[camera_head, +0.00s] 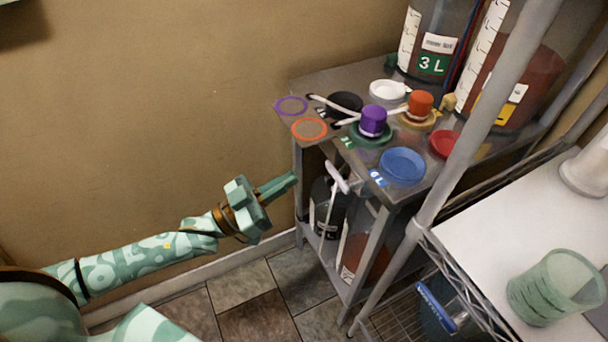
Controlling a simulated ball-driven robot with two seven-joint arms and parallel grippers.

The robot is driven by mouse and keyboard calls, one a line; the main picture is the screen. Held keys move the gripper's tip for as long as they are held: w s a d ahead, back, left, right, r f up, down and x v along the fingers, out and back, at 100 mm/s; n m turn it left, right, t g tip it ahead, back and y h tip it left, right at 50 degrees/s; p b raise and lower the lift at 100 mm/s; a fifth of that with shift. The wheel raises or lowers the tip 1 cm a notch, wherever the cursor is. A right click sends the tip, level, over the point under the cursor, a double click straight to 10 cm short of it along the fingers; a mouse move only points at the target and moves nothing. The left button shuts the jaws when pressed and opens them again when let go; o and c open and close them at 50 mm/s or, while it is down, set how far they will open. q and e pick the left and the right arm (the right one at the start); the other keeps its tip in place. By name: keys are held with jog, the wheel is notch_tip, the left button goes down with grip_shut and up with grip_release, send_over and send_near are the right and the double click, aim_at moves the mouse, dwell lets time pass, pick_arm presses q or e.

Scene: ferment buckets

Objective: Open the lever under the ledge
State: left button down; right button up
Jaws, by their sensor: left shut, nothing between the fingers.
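A small white lever (337,178) hangs just under the front edge of the grey metal ledge (345,205), above a dark bottle on the shelf below. My left gripper (290,180) is shut and empty. It points right, at about the lever's height in the picture, to the left of the ledge's front leg. A gap shows between its fingertips and the lever. My right gripper is not in view.
On the ledge are coloured lids, a purple cap (373,120), an orange cap (420,104) and large graduated containers behind. A slanted metal post (480,100) and a white-topped table (520,215) with a green cup (555,287) stand right. The floor below the gripper is clear.

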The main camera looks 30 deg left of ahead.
pick_arm(q)
jog(key=w+d+f+b, duration=0.1)
jog(key=w+d+b, duration=0.2)
jog(key=w+d, duration=0.2)
jog(key=shift+w+d+b, duration=0.2)
jog(key=shift+w+b, duration=0.1)
jog(key=shift+w, duration=0.65)
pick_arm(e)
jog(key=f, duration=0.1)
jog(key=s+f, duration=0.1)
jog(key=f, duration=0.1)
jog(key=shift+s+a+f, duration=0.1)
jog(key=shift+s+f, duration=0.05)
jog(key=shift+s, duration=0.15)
